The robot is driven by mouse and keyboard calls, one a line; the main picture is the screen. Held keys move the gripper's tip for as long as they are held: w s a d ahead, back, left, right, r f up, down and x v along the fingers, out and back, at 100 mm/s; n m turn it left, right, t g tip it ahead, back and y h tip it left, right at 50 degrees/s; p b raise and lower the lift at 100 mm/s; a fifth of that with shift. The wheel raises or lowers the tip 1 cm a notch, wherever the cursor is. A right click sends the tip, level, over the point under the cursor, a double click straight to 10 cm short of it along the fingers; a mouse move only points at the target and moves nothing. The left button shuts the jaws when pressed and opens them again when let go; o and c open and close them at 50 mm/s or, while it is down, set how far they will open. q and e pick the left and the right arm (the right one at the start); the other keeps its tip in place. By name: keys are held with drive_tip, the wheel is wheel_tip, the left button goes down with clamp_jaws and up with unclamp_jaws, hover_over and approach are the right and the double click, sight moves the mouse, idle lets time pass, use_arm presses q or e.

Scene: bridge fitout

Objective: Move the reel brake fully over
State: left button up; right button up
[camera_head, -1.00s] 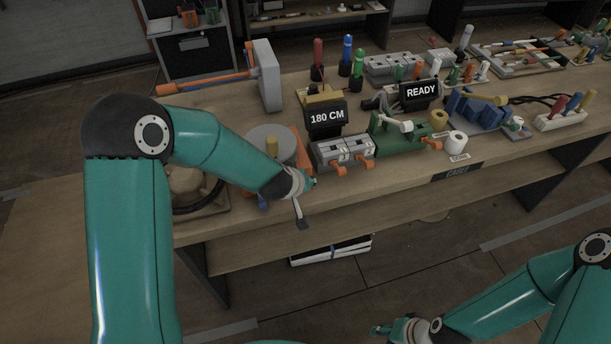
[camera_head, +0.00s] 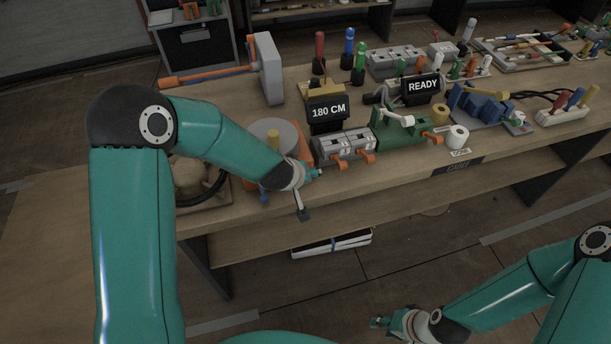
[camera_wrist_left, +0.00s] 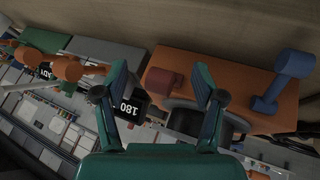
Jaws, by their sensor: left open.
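My right gripper (camera_head: 380,322) is low in the head view, away from the bench.
Grey switch boxes with orange levers (camera_head: 343,150) stand just right of my left gripper. A "180 CM" display (camera_head: 328,112) stands behind them. The bench's front strip is mostly clear.

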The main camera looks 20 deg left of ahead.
use_arm(q)
drive_tip(key=v, duration=1.2)
drive_tip(key=shift+f, duration=0.1)
drive_tip(key=s+f+m+g, duration=0.1)
drive_tip(key=s+f+g, duration=0.15)
drive_tip(key=f, duration=0.35)
drive_tip(key=s+a+f+m+g, duration=0.1)
drive_tip(key=s+f, duration=0.3)
drive_tip(key=f, duration=0.3)
drive_tip(key=s+f+m+g, duration=0.1)
drive_tip(key=s+f+g, duration=0.1)
drive_tip(key=s+f, duration=0.3)
drive_tip(key=s+d+f+g+h, duration=0.1)
drive_tip(key=s+d+f+h, duration=0.2)
drive_tip(key=s+d+f, duration=0.3)
drive_tip(key=shift+s+d+f, duration=0.2)
drive_tip(key=shift+s+f, duration=0.25)
drive_tip(key=shift+s, duration=0.5)
